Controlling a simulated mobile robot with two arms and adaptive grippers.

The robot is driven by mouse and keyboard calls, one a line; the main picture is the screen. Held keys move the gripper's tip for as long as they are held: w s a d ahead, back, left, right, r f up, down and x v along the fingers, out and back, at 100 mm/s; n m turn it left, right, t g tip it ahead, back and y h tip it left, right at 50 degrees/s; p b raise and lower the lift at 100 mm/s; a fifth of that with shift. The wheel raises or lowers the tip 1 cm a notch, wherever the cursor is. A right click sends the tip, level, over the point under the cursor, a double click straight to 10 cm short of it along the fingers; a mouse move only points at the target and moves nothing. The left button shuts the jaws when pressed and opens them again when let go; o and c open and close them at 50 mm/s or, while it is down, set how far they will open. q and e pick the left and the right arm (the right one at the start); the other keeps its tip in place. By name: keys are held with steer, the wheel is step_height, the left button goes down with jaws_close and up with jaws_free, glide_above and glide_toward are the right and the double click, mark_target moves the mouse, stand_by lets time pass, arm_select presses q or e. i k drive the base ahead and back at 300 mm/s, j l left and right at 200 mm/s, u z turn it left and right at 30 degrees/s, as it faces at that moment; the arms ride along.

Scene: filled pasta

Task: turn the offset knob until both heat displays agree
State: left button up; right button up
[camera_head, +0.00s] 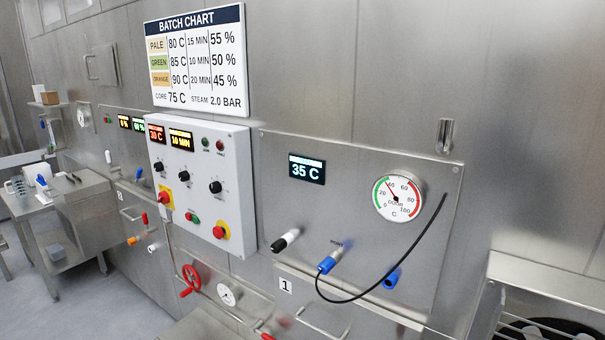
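A white control box (202,190) on the steel wall carries a red-lit display (156,133) that appears to read 30 C. Beside it a yellow-lit display (181,140) reads 10 MIN. A blue-white display (307,169) on the steel panel to the right reads 35 C. A round dial gauge (398,198) has its needle near 40 C. Black knobs sit on the box: an upper left one (158,167), a middle one (185,172) and a right one (215,187). Their labels are too small to read, so I cannot tell which is the offset knob. Neither gripper is in view.
A red handwheel (190,280) and a small gauge (227,294) are below the box. A batch chart (196,60) hangs above. Steel tables (75,205) stand at left beside open floor.

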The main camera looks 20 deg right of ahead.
mark_target(214, 187)
steer(key=j+z, duration=0.15)
steer(key=j, duration=0.7)
steer(key=j+z, duration=0.2)
steer(key=j, duration=0.7)
steer(key=k, duration=0.05)
